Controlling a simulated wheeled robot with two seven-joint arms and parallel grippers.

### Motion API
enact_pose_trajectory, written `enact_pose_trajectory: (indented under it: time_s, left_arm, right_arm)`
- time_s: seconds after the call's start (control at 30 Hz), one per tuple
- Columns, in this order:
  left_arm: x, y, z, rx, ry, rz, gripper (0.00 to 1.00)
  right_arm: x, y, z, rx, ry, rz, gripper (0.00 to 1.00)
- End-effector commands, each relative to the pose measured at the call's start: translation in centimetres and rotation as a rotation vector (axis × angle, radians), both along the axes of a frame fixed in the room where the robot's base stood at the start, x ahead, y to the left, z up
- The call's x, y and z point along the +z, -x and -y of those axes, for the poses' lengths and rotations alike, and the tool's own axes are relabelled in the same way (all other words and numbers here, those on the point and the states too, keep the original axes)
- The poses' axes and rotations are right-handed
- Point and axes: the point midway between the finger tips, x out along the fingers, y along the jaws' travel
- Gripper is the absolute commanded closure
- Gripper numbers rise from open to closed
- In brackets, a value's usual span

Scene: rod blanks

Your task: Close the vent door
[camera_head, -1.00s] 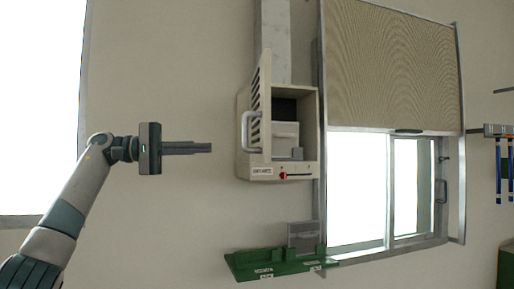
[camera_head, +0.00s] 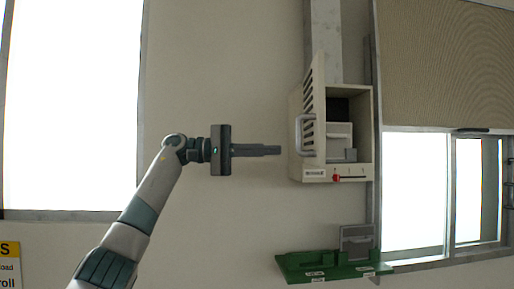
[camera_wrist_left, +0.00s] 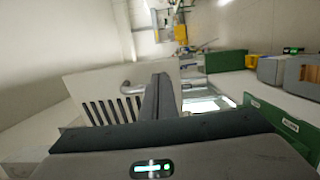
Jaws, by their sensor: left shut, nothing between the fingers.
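The vent door (camera_head: 313,107) is a pale slatted panel with a grey handle (camera_head: 299,135). It stands open, swung out at the left side of the beige vent box (camera_head: 364,112), whose inside shows. In the left wrist view the slatted door (camera_wrist_left: 88,92) and its handle (camera_wrist_left: 128,87) lie just beyond the fingers. My left gripper (camera_head: 280,150) is shut and empty, pointing right, its tips a little left of the door and handle. I cannot tell whether it touches the door. My right gripper is not in view.
A red slider knob (camera_head: 336,178) sits on the box's lower front. A green shelf (camera_head: 330,268) with a grey block (camera_head: 357,240) is below. A duct (camera_head: 326,40) runs up from the box. A window with a shade (camera_head: 445,60) is at right.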

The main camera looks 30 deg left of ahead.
Motion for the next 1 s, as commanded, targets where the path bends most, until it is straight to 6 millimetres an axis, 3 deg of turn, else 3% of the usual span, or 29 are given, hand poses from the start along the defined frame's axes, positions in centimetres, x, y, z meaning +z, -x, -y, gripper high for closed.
enact_pose_trajectory:
  time_s: [0.3,0.5,1.0]
  left_arm:
    - [0.3,-2.3,5.3,-0.002,-0.001,-0.002,1.0]
    - [0.2,-3.3,7.5,-0.001,-0.001,-0.003,1.0]
    - [0.0,-3.7,8.4,0.001,-0.001,-0.001,1.0]
  right_arm:
    - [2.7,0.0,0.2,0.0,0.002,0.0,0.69]
    - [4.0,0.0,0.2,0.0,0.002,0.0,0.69]
    - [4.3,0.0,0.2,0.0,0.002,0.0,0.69]
